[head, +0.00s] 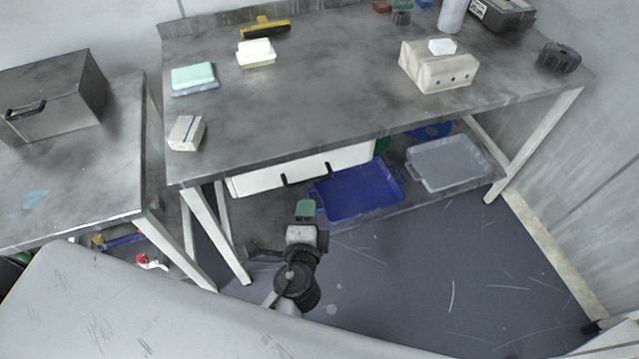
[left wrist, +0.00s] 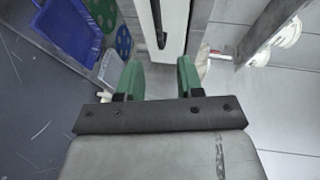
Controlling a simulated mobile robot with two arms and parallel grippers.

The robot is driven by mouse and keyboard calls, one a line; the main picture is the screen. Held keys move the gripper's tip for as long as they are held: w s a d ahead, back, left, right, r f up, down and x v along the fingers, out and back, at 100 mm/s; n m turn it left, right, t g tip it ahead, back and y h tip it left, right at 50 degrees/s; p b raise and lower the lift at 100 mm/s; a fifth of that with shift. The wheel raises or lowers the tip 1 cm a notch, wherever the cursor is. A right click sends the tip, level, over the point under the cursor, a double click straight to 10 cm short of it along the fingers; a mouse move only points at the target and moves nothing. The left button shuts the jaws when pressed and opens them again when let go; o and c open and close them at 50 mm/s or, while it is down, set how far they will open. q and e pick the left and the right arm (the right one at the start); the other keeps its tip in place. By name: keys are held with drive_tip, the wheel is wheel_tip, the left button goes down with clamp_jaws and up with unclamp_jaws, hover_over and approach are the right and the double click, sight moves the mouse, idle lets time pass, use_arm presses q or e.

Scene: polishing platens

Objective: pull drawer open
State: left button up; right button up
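In the left wrist view a white panel (left wrist: 172,30) with a dark handle (left wrist: 158,22) lies beyond the fingers. My left gripper (head: 305,208) has green fingertips and is below and in front of the drawer's handles, apart from them. In the left wrist view its two fingers (left wrist: 160,78) are spread, with nothing held between them. I do not see my right gripper.
A blue tray (head: 358,193) and a grey tray (head: 447,162) sit on the lower shelf right of the drawer. Bench legs (head: 213,235) stand left of my gripper. The floor (head: 400,270) to the right is clear. A small dark thing (head: 592,328) at lower right is unclear.

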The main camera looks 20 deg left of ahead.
sight(311, 179)
use_arm(q)
drive_tip(key=x, duration=1)
drive_tip(key=shift+w+a+f+p, duration=0.2)
drive_tip(key=shift+w+p, duration=0.1)
drive_tip(key=shift+p, duration=0.1)
drive_tip(key=shift+c, duration=0.3)
clamp_jaws()
